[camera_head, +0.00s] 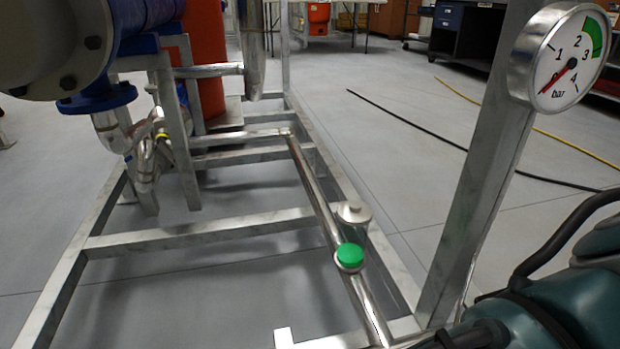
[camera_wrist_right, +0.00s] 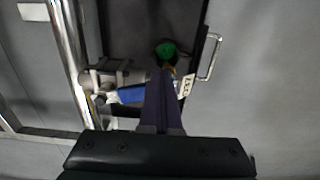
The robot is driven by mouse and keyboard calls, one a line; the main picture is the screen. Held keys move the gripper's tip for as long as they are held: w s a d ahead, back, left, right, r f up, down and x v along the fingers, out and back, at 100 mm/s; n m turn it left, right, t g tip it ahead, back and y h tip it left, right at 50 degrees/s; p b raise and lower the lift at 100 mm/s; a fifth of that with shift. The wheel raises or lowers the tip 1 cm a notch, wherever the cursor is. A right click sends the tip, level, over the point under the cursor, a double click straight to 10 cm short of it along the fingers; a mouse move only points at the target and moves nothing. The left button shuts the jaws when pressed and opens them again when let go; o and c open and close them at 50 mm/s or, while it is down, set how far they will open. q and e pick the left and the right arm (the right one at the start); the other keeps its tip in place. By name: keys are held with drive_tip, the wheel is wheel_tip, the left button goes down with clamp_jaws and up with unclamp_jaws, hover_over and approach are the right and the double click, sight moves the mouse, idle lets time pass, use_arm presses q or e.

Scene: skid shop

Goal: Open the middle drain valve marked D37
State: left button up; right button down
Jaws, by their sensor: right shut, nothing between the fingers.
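In the right wrist view a metal valve body (camera_wrist_right: 104,78) sits beside a long steel pipe. A blue lever (camera_wrist_right: 130,95) lies from it across toward my fingers. A small white tag (camera_wrist_right: 187,85) with dark marks is just right of the fingers; I cannot read it surely. My right gripper (camera_wrist_right: 162,76) is shut and empty, its fingertips by the right end of the lever; whether they touch it I cannot tell. In the head view I see my right arm at lower right, but not its gripper, nor this valve surely. My left gripper is not in view.
A green cap (camera_wrist_right: 167,50) lies near the fingertips, over a dark tray with a metal handle (camera_wrist_right: 210,57). In the head view are a steel pipe with a green cap (camera_head: 350,257), frame beams, and an upright post with a pressure gauge (camera_head: 562,60). Hoses cross the open floor.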

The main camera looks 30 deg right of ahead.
drive_tip(key=shift+a, duration=0.15)
drive_tip(key=shift+s+a, duration=0.2)
drive_tip(key=shift+a, duration=0.55)
drive_tip(key=shift+d, duration=0.15)
wheel_tip(320, 180, up, 7)
drive_tip(key=d+p, duration=0.1)
drive_tip(key=p, duration=0.8)
drive_tip(key=shift+s, duration=0.15)
